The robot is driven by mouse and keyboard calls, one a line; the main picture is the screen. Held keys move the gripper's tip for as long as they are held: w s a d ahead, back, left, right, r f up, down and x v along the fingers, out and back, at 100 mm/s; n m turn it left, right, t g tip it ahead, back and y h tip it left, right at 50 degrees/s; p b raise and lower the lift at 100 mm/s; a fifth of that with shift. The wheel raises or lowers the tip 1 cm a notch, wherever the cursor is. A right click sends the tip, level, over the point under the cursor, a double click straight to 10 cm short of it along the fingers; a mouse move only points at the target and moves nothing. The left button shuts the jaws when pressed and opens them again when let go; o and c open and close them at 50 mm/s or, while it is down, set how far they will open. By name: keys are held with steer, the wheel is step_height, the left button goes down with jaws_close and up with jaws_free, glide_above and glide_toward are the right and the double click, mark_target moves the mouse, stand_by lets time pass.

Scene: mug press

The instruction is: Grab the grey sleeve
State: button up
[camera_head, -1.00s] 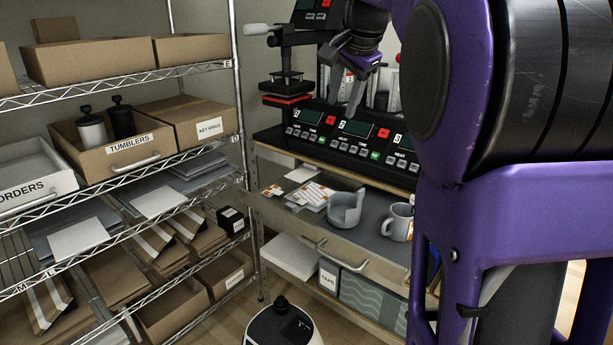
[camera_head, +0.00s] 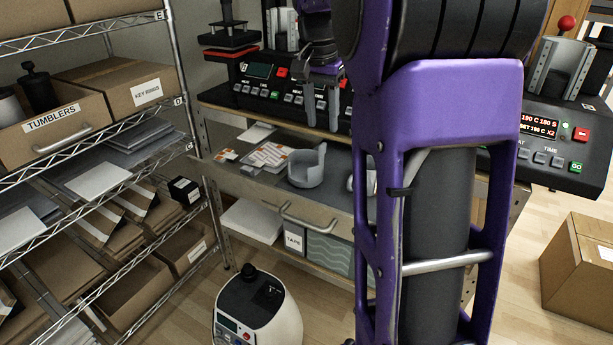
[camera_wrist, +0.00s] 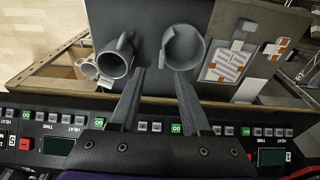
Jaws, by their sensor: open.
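The grey sleeve (camera_head: 306,174) is an open, cup-like curved piece with a higher back wall. It stands on the dark shelf below the press bench. In the wrist view the sleeve (camera_wrist: 183,62) appears as a round ring just beyond the tip of my right-hand finger. My gripper (camera_head: 322,120) is open and empty, fingers pointing down, in front of the press control panels and above the shelf. In the wrist view my gripper (camera_wrist: 160,76) has its fingers apart, with the gap left of the sleeve's middle. Nothing touches the sleeve.
A grey mug (camera_wrist: 114,62) stands beside the sleeve; my arm mostly hides it in the head view. Packets with orange marks (camera_head: 268,155) lie left of the sleeve. The press panels (camera_head: 270,95) sit above the shelf. A wire rack (camera_head: 175,60) stands at left.

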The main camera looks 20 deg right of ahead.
mark_target(323, 144)
steer(key=shift+w+d+f+b, duration=0.1)
steer(key=shift+w+f+b, duration=0.1)
steer(key=shift+f, duration=0.8)
steer(key=shift+w+d+f+b, duration=0.1)
steer(key=shift+f+b, duration=0.1)
steer(key=shift+f, duration=0.85)
steer(key=shift+w+d+f+b, duration=0.1)
steer(key=shift+w+f+b, duration=0.1)
steer(key=shift+f, duration=0.8)
steer(key=shift+c, duration=0.4)
jaws_close()
